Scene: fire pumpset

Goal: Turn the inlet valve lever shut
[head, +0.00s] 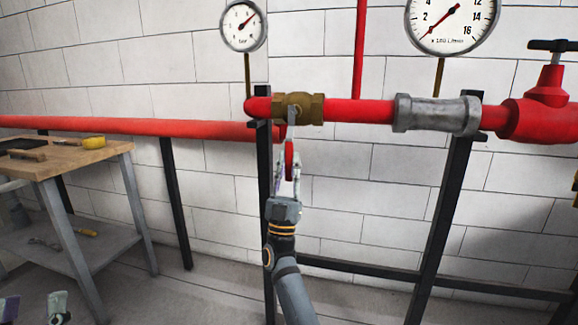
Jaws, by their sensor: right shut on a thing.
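The inlet valve is a brass body (298,107) on the red pipe in the head view. Its red lever (289,157) hangs down below the body, roughly across the pipe's line. My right gripper (288,168) reaches up from below and is shut on the lever, with a finger on each side. The lever's upper end near the valve is partly hard to make out. My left gripper (34,308) shows only its fingertips at the bottom left corner. They are wide apart with nothing seen between them, far from the valve.
A black frame (440,220) carries the pipe. Two gauges, a small one (243,26) and a large one (452,18), stand above it. A red valve with a black handwheel (552,46) is at right. A wooden-topped workbench (85,155) with tools stands at left.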

